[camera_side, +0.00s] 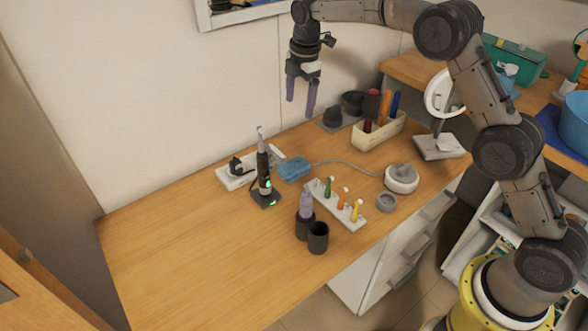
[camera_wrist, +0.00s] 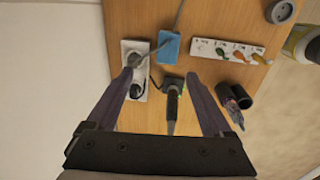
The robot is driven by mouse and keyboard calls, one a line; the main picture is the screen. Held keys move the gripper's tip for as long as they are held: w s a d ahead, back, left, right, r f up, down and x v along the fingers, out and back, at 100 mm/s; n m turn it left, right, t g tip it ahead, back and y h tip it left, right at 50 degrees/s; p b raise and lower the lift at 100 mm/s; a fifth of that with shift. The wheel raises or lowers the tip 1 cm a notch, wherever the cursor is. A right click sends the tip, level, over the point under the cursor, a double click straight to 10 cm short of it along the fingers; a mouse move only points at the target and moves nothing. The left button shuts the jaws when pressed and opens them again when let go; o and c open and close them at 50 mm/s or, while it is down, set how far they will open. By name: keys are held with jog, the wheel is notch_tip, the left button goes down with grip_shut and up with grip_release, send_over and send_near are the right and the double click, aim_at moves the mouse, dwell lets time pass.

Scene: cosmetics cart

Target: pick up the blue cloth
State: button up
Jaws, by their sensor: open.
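The blue cloth (camera_side: 294,168) lies folded on the wooden tabletop, between the electric toothbrush on its charger and a grey cord. It also shows in the wrist view (camera_wrist: 168,44), above the middle, beside the white power strip. My gripper (camera_side: 299,112) is open and empty, high above the table near the back wall, its purple fingers pointing down. In the wrist view its two fingers (camera_wrist: 163,84) stand wide apart, with the cloth beyond and between their tips.
The electric toothbrush (camera_side: 263,165) stands upright close to the cloth. A power strip (camera_side: 238,173) lies left of the cloth, a white rack of small brushes (camera_side: 336,204) to the right, and dark cups (camera_side: 317,238) in front. The table's left part is clear.

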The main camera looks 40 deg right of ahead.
jog(key=g, duration=0.1)
send_over(296, 164)
jog(key=f, duration=1.5)
jog(key=shift+d, duration=0.3)
jog(key=shift+w+a+f, duration=0.1)
jog(key=shift+a+f, duration=0.05)
jog(key=shift+f, duration=1.35)
jog(key=shift+a+f, duration=0.15)
jog(key=shift+f, duration=1.35)
jog(key=c, duration=1.1)
